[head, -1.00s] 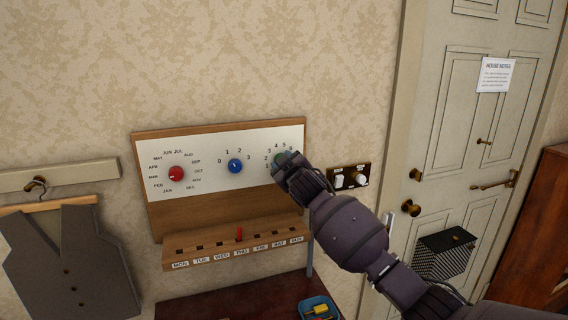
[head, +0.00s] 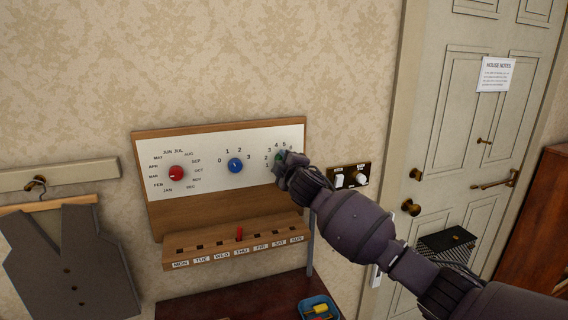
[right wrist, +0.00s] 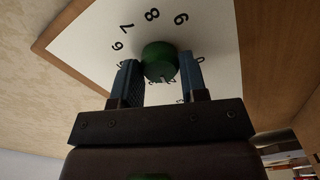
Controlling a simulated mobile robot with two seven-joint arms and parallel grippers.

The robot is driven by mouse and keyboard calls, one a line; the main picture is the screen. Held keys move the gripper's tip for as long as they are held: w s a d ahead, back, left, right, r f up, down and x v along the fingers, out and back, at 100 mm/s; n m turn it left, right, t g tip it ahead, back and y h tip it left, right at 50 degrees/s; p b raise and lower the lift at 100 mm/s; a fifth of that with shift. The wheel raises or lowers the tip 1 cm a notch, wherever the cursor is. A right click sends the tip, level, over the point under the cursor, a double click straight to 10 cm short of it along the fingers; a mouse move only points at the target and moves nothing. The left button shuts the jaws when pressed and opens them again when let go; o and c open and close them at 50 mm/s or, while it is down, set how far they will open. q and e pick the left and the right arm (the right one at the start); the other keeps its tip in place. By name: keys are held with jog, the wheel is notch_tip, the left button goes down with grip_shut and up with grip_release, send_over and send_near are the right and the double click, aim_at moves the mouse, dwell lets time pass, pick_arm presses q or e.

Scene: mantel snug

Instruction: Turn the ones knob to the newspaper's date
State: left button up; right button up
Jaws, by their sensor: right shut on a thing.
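The green ones knob (right wrist: 158,60) sits on the white face of the calendar board (head: 210,137), at its right end. My right gripper (head: 284,162) is at this knob, with one blue finger on each side of it in the right wrist view, shut on it. The gripper hides much of the knob and its numbers in the head view. A blue knob (head: 235,166) and a red month knob (head: 176,173) sit to the left on the board. My left gripper and the newspaper are not in view.
A weekday rack (head: 235,255) with a red peg projects below the board. A switch plate (head: 349,177) is on the wall just right of my gripper. A blue tray (head: 308,303) stands on the dark table below. A waistcoat (head: 70,260) hangs at left.

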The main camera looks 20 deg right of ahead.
dwell(0.4)
jog(key=o, duration=0.9)
jog(key=s, duration=0.5)
jog(key=s+b, duration=0.1)
jog(key=s, duration=0.4)
jog(key=shift+s+d+b, duration=0.2)
jog(key=shift+s+b, duration=0.1)
jog(key=shift+s, duration=0.1)
